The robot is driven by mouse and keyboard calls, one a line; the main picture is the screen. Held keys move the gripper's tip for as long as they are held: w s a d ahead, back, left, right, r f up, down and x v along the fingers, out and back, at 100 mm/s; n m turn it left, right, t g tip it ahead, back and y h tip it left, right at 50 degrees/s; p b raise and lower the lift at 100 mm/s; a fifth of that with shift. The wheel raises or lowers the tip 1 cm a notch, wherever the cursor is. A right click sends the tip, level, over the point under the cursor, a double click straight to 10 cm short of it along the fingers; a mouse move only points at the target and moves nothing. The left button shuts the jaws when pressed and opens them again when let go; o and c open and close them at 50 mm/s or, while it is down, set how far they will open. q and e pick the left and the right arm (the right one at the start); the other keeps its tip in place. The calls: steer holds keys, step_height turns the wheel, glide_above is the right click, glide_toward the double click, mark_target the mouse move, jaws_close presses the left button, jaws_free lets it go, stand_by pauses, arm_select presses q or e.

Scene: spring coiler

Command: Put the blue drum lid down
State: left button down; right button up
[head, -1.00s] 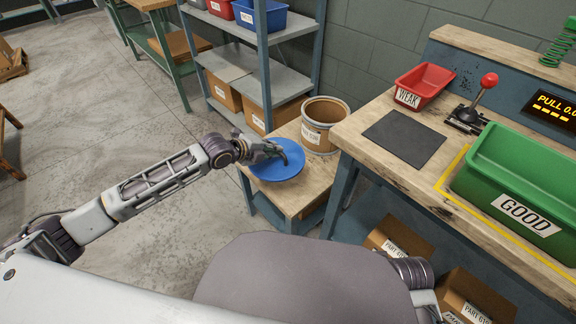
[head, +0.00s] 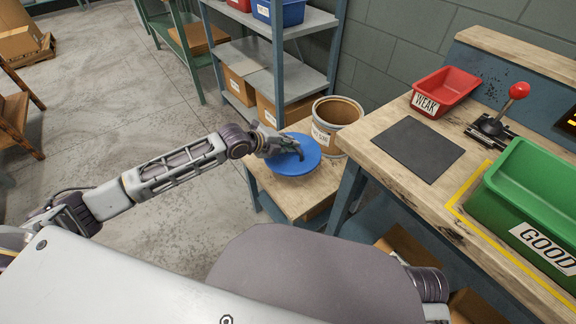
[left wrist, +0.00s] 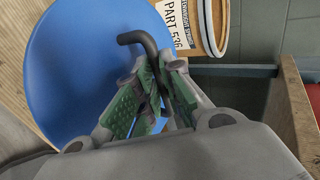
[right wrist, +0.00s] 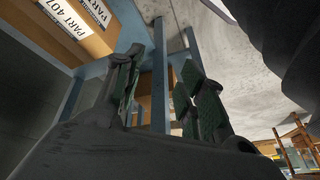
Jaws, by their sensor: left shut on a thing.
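The blue drum lid (head: 306,160) is a round disc over the small wooden table, beside the open drum (head: 343,109). It lies nearly flat; I cannot tell whether its underside touches the tabletop. My left gripper (head: 292,150) is over the lid, shut on its dark bent handle. In the left wrist view, the lid (left wrist: 75,65) fills the left side and the handle (left wrist: 135,37) rises between the fingers (left wrist: 152,98). The drum is tan with a pale rim and a label. My right gripper (right wrist: 162,85) shows only in the right wrist view, fingers apart and empty.
The small table (head: 295,203) has bare wood in front of the lid. The workbench (head: 385,165) stands close on the right, with a red WEAK bin (head: 446,91), dark mat (head: 418,148) and green GOOD bin (head: 530,200). A grey shelf rack (head: 250,55) stands behind.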

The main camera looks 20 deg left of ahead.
mark_target(286, 155)
arm_select(q)
step_height(286, 155, down, 5)
steer(key=shift+f+b, duration=0.15)
steer(key=shift+b, duration=0.75)
steer(key=shift+f, duration=0.2)
arm_select(e)
steer(key=shift+t+y, duration=0.3)
steer(key=shift+y, duration=0.1)
steer(key=f, duration=0.1)
steer(key=a+f, duration=0.1)
steer(key=f, duration=0.2)
steer(key=shift+w+a+f, duration=0.2)
steer(key=shift+w+f, duration=0.1)
arm_select(q)
steer(key=shift+f, duration=0.1)
steer(key=shift+f, duration=0.35)
step_height(286, 155, down, 2)
steer(key=shift+f+b, duration=0.2)
steer(key=shift+b, duration=0.55)
steer(key=shift+f, duration=0.25)
arm_select(e)
steer(key=f, duration=0.3)
steer(key=shift+w+a+t+y, duration=0.1)
steer(key=shift+a+t+y, duration=0.2)
steer(key=shift+a+t, duration=0.1)
arm_select(q)
steer(key=shift+f, duration=0.15)
arm_select(e)
steer(key=shift+f, duration=0.1)
